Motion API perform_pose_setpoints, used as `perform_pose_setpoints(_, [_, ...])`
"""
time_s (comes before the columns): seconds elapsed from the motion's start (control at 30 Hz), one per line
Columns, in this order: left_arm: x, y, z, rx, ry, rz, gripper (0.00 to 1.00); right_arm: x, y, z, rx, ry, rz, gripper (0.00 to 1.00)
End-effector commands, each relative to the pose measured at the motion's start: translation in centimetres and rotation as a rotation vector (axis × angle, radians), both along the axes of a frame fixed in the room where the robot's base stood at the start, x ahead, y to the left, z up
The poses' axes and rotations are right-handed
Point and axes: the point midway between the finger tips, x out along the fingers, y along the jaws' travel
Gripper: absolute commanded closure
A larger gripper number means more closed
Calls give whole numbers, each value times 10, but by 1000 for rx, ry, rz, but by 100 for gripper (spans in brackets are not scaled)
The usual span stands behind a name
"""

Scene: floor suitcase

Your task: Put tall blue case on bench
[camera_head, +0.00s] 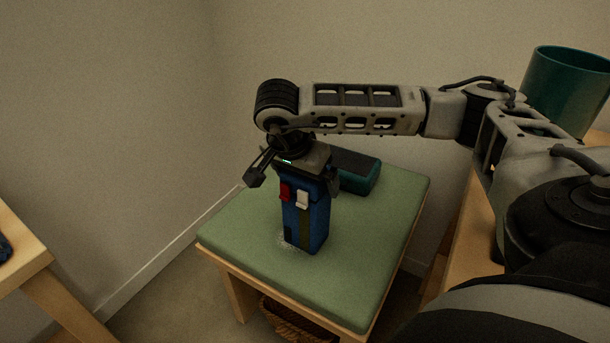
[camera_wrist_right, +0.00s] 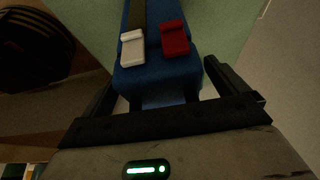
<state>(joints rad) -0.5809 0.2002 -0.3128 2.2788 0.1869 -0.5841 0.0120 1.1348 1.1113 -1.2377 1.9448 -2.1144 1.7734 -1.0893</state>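The tall blue case (camera_head: 310,222) stands upright on the green bench (camera_head: 370,290), near the middle of its cushion. It has a red latch, a white latch and a dark olive strap, and it also shows in the right wrist view (camera_wrist_right: 160,76). My right gripper (camera_head: 294,178) is just above the case top, pointing down. In the wrist view its fingers (camera_wrist_right: 165,90) are spread on both sides of the case top, with small gaps showing. The exact contact at the bottom of the case is hard to tell. My left gripper is out of view.
A dark teal case (camera_head: 360,175) lies on the bench just behind the blue case, partly hidden by my gripper. A teal bin (camera_head: 565,90) stands at the upper right. A wooden table (camera_head: 25,255) is at left, and a wicker basket (camera_head: 290,325) sits under the bench.

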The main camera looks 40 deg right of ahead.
Motion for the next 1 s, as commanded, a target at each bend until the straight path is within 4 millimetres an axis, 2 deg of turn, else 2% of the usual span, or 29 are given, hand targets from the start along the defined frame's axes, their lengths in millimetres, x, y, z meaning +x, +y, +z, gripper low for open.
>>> perform_pose_setpoints(0.23, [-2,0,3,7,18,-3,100,0,5,16,1,-3,2,2])
perform_pose_setpoints(0.63, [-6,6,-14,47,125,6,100,-9,35,92,1,-4,4,2])
perform_pose_setpoints(0.7, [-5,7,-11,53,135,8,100,-10,39,103,0,-3,3,2])
perform_pose_setpoints(0.83, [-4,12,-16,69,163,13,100,-12,43,113,0,-1,3,2])
perform_pose_setpoints(1.0, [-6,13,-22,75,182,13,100,-13,45,115,0,0,1,2])
